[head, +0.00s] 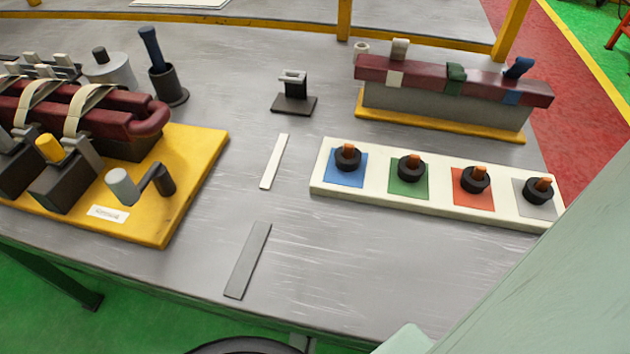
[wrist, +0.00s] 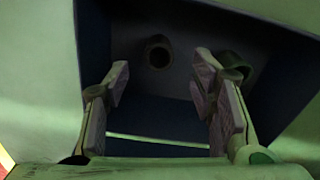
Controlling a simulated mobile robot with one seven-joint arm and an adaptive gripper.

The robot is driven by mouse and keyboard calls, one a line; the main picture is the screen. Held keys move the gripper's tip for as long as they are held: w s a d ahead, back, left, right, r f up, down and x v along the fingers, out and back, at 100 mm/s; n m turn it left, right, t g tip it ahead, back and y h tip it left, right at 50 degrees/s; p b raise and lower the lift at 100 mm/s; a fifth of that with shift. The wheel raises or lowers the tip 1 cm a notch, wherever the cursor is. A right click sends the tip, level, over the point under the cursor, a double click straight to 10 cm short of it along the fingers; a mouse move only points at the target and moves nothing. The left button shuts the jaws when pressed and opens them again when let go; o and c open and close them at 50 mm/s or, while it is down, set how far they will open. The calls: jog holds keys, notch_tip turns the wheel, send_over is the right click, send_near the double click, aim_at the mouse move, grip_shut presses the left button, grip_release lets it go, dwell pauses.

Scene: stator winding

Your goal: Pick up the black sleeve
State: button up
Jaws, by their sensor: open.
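In the head view, several short black ring-shaped pieces sit around orange-brown posts on a white board (head: 385,195). They stand over the blue (head: 347,158), green (head: 411,168), red (head: 475,180) and grey (head: 538,191) squares. I cannot tell which of these, if any, is the black sleeve. A dark cup (head: 168,87) at the back left holds a blue-handled tool (head: 151,50). My gripper (wrist: 160,85) shows in the wrist view, open, with nothing between its fingers. Behind it are a dark recess and a dark round tube end (wrist: 159,52), which I cannot identify. My gripper is not visible in the head view.
A yellow base (head: 190,180) with dark red coils stands at the left. A dark red bar (head: 425,75) on a grey block stands at the back right. A small black stand (head: 294,100) and two flat strips (head: 274,162) (head: 248,260) lie mid-table. The front middle is otherwise clear.

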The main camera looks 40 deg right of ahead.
notch_tip(320, 180, down, 6)
jog(key=shift+s+r, duration=0.1)
jog(key=shift+s, duration=0.05)
jog(key=shift+c, duration=0.5)
jog(key=c, duration=0.9)
